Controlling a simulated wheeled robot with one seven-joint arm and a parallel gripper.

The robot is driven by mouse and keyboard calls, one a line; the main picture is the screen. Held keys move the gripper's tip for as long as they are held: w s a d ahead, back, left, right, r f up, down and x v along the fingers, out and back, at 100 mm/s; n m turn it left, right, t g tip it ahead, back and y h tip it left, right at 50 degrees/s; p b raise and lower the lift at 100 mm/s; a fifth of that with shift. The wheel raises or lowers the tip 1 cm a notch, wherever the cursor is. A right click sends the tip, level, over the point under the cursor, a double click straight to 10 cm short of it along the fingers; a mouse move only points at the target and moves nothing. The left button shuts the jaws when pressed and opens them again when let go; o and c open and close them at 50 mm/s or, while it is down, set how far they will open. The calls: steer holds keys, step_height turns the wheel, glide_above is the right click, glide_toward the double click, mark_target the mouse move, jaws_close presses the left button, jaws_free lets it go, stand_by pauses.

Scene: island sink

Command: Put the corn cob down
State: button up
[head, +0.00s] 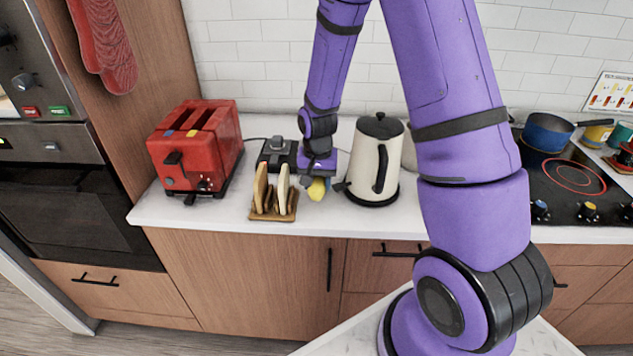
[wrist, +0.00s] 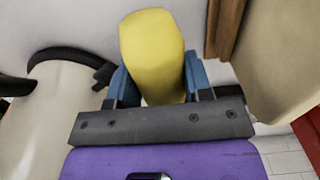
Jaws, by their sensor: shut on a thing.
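A yellow corn cob (wrist: 152,52) is held between the two blue fingers of my gripper (wrist: 156,85) in the wrist view. In the head view the yellow cob (head: 317,189) shows below my gripper (head: 319,180), at the counter between the toast rack and the kettle. My gripper is shut on the cob. Whether the cob touches the counter (head: 222,213) cannot be told.
A wooden rack with bread slices (head: 273,215) stands close on the left of my gripper, and a cream kettle (head: 374,160) close on the right. A red toaster (head: 196,147) is farther left. A stove with a blue pot (head: 547,132) is at right. Counter front is clear.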

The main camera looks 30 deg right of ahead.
steer(key=w, duration=0.1)
steer(key=w+d, duration=0.2)
steer(key=w, duration=0.1)
steer(key=shift+d+f, duration=0.1)
steer(key=shift+f, duration=1.9)
steer(key=o, duration=1.1)
steer(key=shift+f, duration=0.1)
